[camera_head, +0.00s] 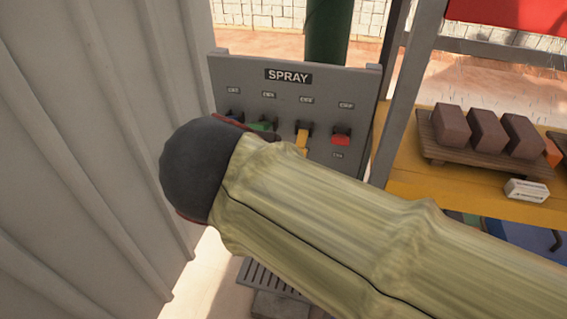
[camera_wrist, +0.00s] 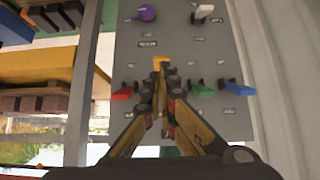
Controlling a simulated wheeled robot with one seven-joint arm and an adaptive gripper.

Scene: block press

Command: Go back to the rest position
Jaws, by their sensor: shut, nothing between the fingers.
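My gripper (camera_wrist: 163,80) is shut and empty in the wrist view, its fingertips together in front of the grey spray panel (camera_wrist: 180,50), close to the yellow lever (camera_wrist: 161,61). I cannot tell whether they touch it. In the head view my sleeved arm hides the gripper and the lower part of the panel (camera_head: 320,85). Along the panel's upper part show a blue lever (camera_head: 235,117), a green lever (camera_head: 262,125), the yellow lever (camera_head: 301,138) and a red lever (camera_head: 341,138). The wrist view also shows a purple lever (camera_wrist: 147,13) and a white lever (camera_wrist: 204,11).
A grey corrugated wall (camera_head: 90,130) stands close on the left. On the right, a yellow shelf (camera_head: 410,175) carries a wooden pallet (camera_head: 440,150) with brown blocks (camera_head: 487,130) and a small white box (camera_head: 527,190). A grey upright post (camera_head: 405,90) stands between panel and shelf.

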